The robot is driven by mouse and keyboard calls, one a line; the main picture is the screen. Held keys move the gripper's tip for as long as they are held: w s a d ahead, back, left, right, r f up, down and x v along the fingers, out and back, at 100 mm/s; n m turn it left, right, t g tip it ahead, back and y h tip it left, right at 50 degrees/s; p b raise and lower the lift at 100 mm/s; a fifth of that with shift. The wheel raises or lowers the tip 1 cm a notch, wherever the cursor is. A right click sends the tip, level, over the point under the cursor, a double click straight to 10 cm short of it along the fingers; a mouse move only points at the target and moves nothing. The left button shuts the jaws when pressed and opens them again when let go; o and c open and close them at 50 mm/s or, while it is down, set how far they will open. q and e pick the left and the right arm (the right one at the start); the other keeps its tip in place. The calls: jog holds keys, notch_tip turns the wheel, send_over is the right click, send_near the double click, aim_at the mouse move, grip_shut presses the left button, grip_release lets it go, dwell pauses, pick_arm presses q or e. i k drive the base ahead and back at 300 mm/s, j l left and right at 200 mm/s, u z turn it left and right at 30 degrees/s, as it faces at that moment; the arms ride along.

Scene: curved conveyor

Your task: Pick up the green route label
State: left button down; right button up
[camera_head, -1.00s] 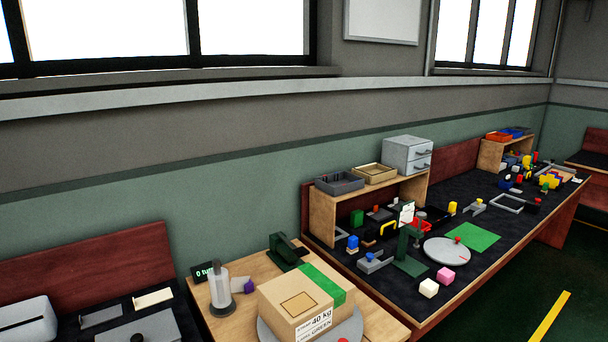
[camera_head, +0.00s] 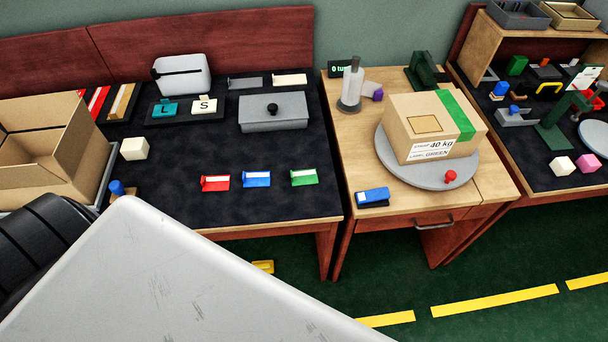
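The green route label (camera_head: 304,177) lies flat on the dark mat of the left table, near its front right edge. A blue label (camera_head: 256,179) and a red label (camera_head: 215,183) lie in a row to its left, apart from it. Neither gripper shows in the head view. A large pale grey surface fills the lower left and hides the front left of the table.
An open cardboard box (camera_head: 50,150) stands at the left. A grey lidded box (camera_head: 273,112) is behind the labels. A wooden table (camera_head: 350,140) to the right holds a carton (camera_head: 408,118) on a grey turntable (camera_head: 465,176). The mat around the green label is clear.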

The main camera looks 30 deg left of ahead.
aim_at(303, 177)
jog(key=k+j+z, duration=0.15)
jog(key=j, duration=0.3)
jog(key=k+j+z, duration=0.15)
jog(key=j, duration=0.25)
jog(key=k+j+z, duration=0.15)
jog(key=j, duration=0.25)
jog(key=k+j+z, duration=0.15)
jog(key=j, duration=0.25)
jog(key=k, duration=0.05)
